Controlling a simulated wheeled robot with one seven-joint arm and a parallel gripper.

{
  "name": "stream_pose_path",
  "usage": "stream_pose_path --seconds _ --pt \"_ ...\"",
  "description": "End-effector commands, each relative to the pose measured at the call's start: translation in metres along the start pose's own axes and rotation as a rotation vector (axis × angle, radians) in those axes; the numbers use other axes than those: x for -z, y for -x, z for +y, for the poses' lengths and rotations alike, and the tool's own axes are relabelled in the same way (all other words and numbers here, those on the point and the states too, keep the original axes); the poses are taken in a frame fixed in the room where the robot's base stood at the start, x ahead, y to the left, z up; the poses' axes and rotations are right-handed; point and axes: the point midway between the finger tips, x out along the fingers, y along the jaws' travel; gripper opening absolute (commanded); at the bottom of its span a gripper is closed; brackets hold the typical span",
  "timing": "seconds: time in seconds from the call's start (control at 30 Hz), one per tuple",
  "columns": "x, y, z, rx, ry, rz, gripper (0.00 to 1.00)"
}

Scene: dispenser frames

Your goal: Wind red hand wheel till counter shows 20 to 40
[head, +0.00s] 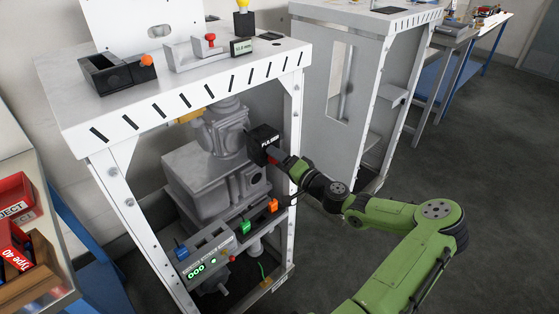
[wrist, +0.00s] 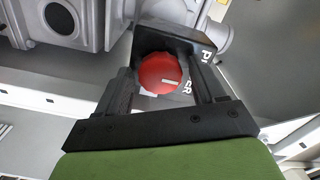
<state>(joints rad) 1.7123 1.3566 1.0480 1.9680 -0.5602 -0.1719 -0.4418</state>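The red hand wheel (wrist: 160,73) shows in the wrist view as a round, scalloped red knob with a pale mark on its face. It sits in front of a black box, which shows in the head view (head: 263,141) on the grey machine inside the white frame. My gripper (wrist: 167,82) is open, with one black finger on each side of the wheel and gaps visible between. In the head view my gripper (head: 281,158) reaches the box and mostly hides the wheel. A small lit display (head: 242,47) stands on the frame's top; its figures are too small to read surely.
A red knob (head: 210,38) and an orange-knobbed black device (head: 118,72) stand on the frame's top. A panel with green lights (head: 207,254) sits low in the frame. The frame's right post (head: 294,120) is close to my gripper. Open floor lies to the right.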

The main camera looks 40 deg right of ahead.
Motion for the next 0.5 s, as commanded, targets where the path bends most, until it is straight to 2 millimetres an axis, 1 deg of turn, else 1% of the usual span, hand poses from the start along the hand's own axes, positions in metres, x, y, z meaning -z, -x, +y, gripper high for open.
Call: stream_pose_path --seconds 0.03,0.3,0.5 --pt "0.0000 0.0002 0.0000 0.000 0.000 0.000 0.60" --pt "-0.0001 0.0004 0.0000 0.000 0.000 0.000 0.19" --pt "0.0002 0.0004 -0.0005 0.000 -0.013 -0.001 0.19"
